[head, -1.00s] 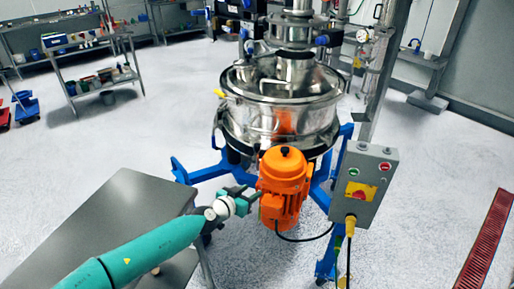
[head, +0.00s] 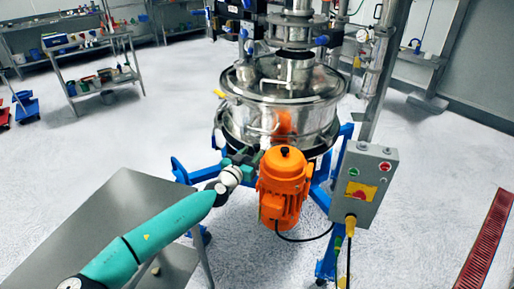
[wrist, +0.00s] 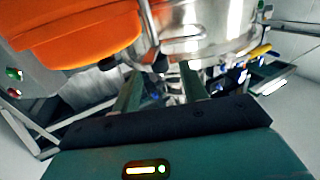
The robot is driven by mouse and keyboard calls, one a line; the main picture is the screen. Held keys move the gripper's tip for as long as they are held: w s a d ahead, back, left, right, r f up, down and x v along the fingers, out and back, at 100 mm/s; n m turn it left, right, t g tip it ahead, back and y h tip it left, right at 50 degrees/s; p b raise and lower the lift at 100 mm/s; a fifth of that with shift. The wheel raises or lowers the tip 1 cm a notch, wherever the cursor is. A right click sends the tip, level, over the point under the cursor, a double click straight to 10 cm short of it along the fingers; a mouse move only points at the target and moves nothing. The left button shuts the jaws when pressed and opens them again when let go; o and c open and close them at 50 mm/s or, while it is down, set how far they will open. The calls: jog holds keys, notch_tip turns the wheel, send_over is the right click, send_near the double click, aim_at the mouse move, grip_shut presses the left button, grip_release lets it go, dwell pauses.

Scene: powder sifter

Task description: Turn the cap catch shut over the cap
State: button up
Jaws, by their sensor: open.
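The steel powder sifter (head: 275,110) stands in the middle of the head view, with an orange motor (head: 284,185) on its near side. My gripper (head: 258,156) is in front of the sifter's lower side, just left of the motor's top. In the wrist view my gripper's two fingers (wrist: 160,85) are apart, with no object clearly held between them. A bent metal rod (wrist: 151,38) shows beyond the fingers, beside the steel body (wrist: 205,30). A yellow-tipped lever (head: 219,94) is on the sifter's left rim. I cannot tell the cap or its catch for certain.
The orange motor (wrist: 75,30) fills the upper left of the wrist view, close to my fingers. A grey control box (head: 363,183) stands right of the motor. Blue frame legs (head: 181,172) spread below the sifter. A grey table (head: 110,225) is at the lower left.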

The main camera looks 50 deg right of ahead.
aim_at(255, 149)
jog(key=shift+w+d, duration=0.2)
jog(key=shift+d, duration=1)
jog(key=shift+w+d, duration=0.2)
jog(key=shift+d, duration=0.95)
jog(key=shift+c, duration=0.2)
grip_shut()
